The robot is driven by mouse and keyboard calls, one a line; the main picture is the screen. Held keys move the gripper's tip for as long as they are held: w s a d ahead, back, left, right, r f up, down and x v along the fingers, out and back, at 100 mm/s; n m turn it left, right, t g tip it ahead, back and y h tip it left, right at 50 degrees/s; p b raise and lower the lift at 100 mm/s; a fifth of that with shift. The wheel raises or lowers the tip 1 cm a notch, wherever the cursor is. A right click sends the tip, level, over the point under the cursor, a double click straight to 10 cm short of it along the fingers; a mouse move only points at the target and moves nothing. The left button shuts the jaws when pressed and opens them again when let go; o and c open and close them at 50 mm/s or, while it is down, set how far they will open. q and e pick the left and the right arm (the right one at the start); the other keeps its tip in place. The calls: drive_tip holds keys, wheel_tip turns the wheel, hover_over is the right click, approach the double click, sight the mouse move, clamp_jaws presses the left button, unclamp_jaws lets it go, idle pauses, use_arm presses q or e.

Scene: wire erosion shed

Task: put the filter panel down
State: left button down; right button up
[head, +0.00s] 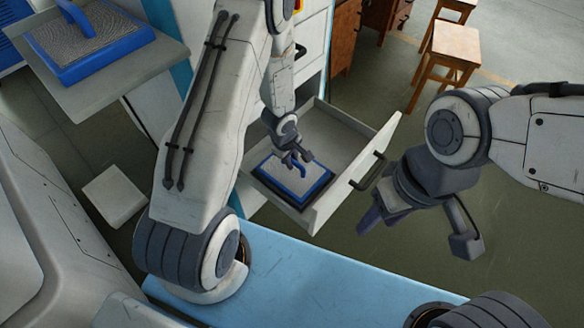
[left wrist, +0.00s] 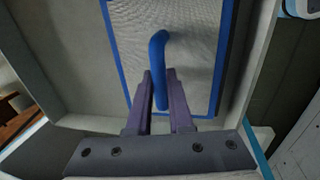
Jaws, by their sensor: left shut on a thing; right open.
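The filter panel (head: 308,183) has a blue frame, a grey mesh face and a blue bent handle. It lies flat inside the open drawer (head: 346,142), within its walls; whether it touches the drawer floor is not clear. My left gripper (head: 291,158) is above the panel, shut on its handle. In the left wrist view the jaws (left wrist: 160,76) are on both sides of the handle (left wrist: 158,55), with the mesh (left wrist: 195,45) behind. My right gripper (head: 418,232) is open and empty, to the right of the drawer.
A second blue-framed panel (head: 90,40) lies on a grey shelf (head: 150,65) at top left. The drawer's dark handle (head: 368,171) is on its front. A light blue surface (head: 310,275) runs along the front. Wooden stools (head: 447,50) stand at the back right. Floor at right is clear.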

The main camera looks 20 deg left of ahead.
use_arm(q)
drive_tip(key=shift+f, duration=0.8)
drive_tip(key=shift+r, duration=0.15)
use_arm(e)
drive_tip(key=shift+f, duration=0.55)
use_arm(q)
drive_tip(key=c, duration=0.8)
unclamp_jaws()
